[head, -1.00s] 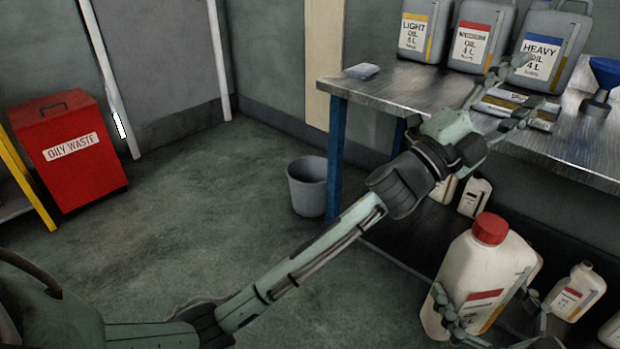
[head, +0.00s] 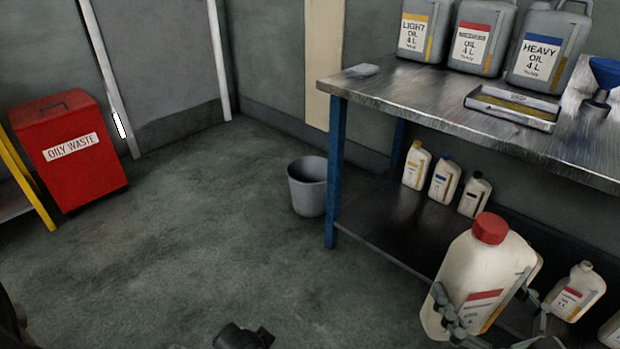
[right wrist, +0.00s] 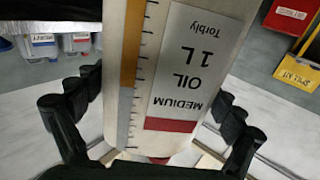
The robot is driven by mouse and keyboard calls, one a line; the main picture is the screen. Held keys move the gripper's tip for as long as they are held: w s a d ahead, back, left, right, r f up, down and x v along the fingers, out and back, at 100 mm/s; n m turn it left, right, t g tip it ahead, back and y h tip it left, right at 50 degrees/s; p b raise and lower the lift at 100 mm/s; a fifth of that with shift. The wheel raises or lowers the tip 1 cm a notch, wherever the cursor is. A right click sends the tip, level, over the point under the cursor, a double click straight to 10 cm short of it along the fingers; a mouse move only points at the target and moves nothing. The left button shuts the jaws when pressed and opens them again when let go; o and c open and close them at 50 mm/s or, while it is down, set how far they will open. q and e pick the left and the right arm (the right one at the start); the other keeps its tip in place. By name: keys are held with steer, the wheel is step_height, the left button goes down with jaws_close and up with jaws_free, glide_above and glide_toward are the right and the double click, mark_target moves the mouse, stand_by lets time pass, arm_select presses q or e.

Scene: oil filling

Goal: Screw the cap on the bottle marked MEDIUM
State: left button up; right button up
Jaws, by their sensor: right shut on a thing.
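The white bottle (head: 472,268) with a red-banded label is at the lower right of the head view, slightly tilted. Its red cap (head: 490,228) sits on top of the neck; whether it is fully tightened I cannot tell. In the right wrist view the bottle (right wrist: 178,75) fills the middle, its label upside down and reading MEDIUM OIL 1 L. My right gripper (head: 485,312) is shut around the bottle's body, with fingers on both sides.
The metal workbench (head: 420,95) holds large oil cans, a tray (head: 513,107) and a blue funnel (head: 603,80). Small capped bottles stand on its lower shelf. An apparently uncapped bottle (head: 577,292) stands at right. A grey bin (head: 307,187) and red OILY WASTE box (head: 70,150) stand on open floor.

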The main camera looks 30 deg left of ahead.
arm_select(q)
steer(key=shift+s+a+f+g, duration=0.1)
steer(key=shift+s+g, duration=0.05)
steer(key=shift+s, duration=0.2)
steer(key=shift+s+a+f+g, duration=0.1)
steer(key=shift+s+g, duration=0.05)
steer(key=shift+s, duration=0.2)
arm_select(e)
steer(key=w+d+m+t+h, duration=0.2)
steer(key=d+m+t+h, duration=0.2)
steer(key=d+m+h, duration=0.4)
steer(key=d+h, duration=0.3)
steer(key=d, duration=0.2)
steer(key=shift+d+f+h, duration=0.25)
steer(key=shift+f+h, duration=0.05)
steer(key=shift+f, duration=0.1)
arm_select(q)
steer(key=shift+c, duration=0.2)
